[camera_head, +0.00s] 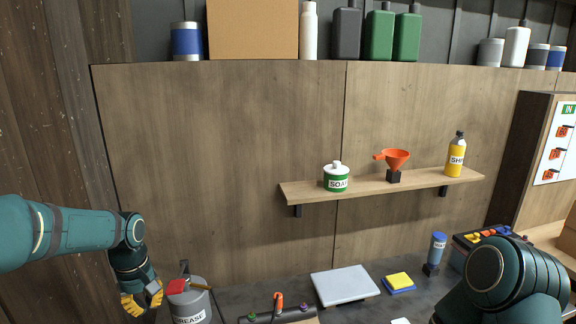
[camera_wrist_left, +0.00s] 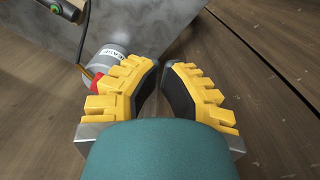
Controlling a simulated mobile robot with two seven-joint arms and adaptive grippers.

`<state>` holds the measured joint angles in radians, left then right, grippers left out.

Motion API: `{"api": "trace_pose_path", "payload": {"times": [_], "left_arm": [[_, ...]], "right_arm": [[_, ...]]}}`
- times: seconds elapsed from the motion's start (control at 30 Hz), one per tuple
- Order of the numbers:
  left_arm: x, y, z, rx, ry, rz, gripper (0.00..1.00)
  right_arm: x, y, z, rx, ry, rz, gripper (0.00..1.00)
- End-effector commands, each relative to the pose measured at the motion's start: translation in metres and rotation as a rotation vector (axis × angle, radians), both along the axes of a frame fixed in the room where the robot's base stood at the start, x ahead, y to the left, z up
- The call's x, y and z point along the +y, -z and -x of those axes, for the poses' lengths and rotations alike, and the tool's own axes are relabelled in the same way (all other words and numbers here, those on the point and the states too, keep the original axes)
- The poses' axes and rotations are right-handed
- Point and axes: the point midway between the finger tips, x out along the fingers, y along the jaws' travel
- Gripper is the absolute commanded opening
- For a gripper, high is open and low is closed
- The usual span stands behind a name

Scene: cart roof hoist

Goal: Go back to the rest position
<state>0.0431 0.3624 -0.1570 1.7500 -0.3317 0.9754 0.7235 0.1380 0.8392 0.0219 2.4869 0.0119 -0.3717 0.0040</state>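My left arm comes in from the left, and its yellow-fingered gripper (camera_head: 142,300) points down beside the grey grease can (camera_head: 190,303). In the left wrist view the two fingers (camera_wrist_left: 163,80) are apart with a narrow gap and nothing between them. The grease can (camera_wrist_left: 108,58) with its red part stands just left of the fingers there, and I cannot tell whether they touch it. My right arm (camera_head: 510,285) shows at the lower right, but its gripper is out of view.
On the bench are a grey plate (camera_head: 345,285), a yellow-blue sponge (camera_head: 399,282) and a blue-capped bottle (camera_head: 437,250). A dark cabinet stands right.

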Motion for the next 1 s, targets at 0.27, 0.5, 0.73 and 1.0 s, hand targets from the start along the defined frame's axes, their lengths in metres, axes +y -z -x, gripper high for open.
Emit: {"api": "trace_pose_path", "payload": {"times": [0.27, 0.5, 0.73, 1.0], "left_arm": [[-0.087, 0.157, 0.020, -0.051, 0.247, 0.144, 0.00], [-0.166, 0.283, 0.084, -0.146, 0.432, 0.254, 0.00], [-0.206, 0.344, 0.149, -0.220, 0.534, 0.271, 0.00], [-0.214, 0.355, 0.169, -0.248, 0.565, 0.259, 0.00]], "right_arm": [[0.001, 0.036, 0.001, 0.004, -0.003, 0.001, 0.47], [0.002, 0.068, 0.004, 0.011, -0.008, 0.001, 0.47], [0.002, 0.090, 0.005, 0.015, -0.010, 0.002, 0.47], [0.003, 0.094, 0.006, 0.015, -0.011, 0.003, 0.47]]}}
